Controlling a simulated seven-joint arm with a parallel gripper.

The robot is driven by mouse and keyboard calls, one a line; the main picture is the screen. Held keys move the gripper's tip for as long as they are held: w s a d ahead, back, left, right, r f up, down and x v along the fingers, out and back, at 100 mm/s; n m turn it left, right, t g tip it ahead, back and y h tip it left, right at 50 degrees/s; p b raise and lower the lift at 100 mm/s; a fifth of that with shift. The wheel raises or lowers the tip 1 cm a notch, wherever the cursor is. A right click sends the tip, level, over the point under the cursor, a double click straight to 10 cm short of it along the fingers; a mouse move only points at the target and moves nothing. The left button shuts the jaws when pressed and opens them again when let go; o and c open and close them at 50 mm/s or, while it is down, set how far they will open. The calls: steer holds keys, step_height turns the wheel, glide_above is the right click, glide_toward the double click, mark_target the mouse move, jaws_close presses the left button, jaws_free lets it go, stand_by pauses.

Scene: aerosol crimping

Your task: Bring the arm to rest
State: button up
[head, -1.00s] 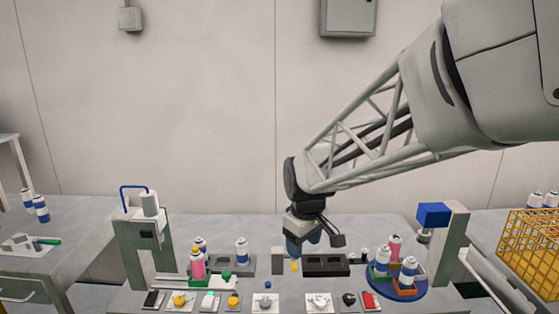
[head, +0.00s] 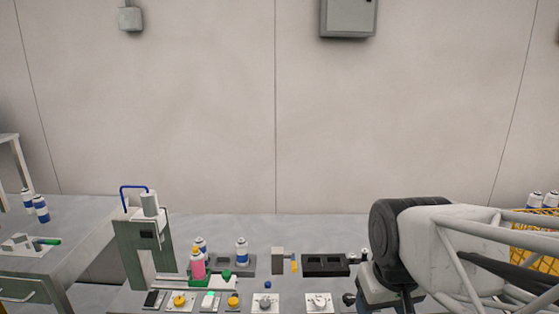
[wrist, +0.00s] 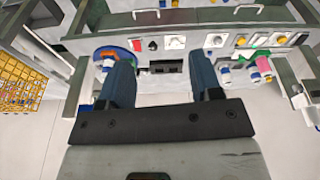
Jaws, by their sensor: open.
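My gripper (wrist: 163,85) shows in the wrist view with its two blue fingers spread apart and nothing between them. It hangs above the workbench, apart from the things on it. In the head view my arm fills the lower right, and the gripper's fingers are not visible there. Behind the arm, the blue round turntable and its cans are hidden in the head view. In the wrist view part of the turntable (wrist: 119,53) shows left of the fingers.
A crimping stand (head: 147,240) is on the bench's left. White-and-blue cans (head: 242,252), a pink can (head: 197,265) and a black block (head: 325,265) stand mid-bench. A yellow wire basket (wrist: 30,75) shows at left in the wrist view.

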steer(key=shift+m, duration=0.8)
steer(key=shift+s+d+f, duration=0.15)
steer(key=shift+s+d, duration=0.05)
steer(key=shift+s, duration=0.5)
steer(key=shift+s+d+f, duration=0.15)
steer(key=shift+s+d, duration=0.1)
steer(key=shift+s, duration=0.5)
steer(key=shift+s+d+f, duration=0.15)
steer(key=shift+s+d, duration=0.05)
steer(key=shift+s, duration=0.5)
stand_by(0.4)
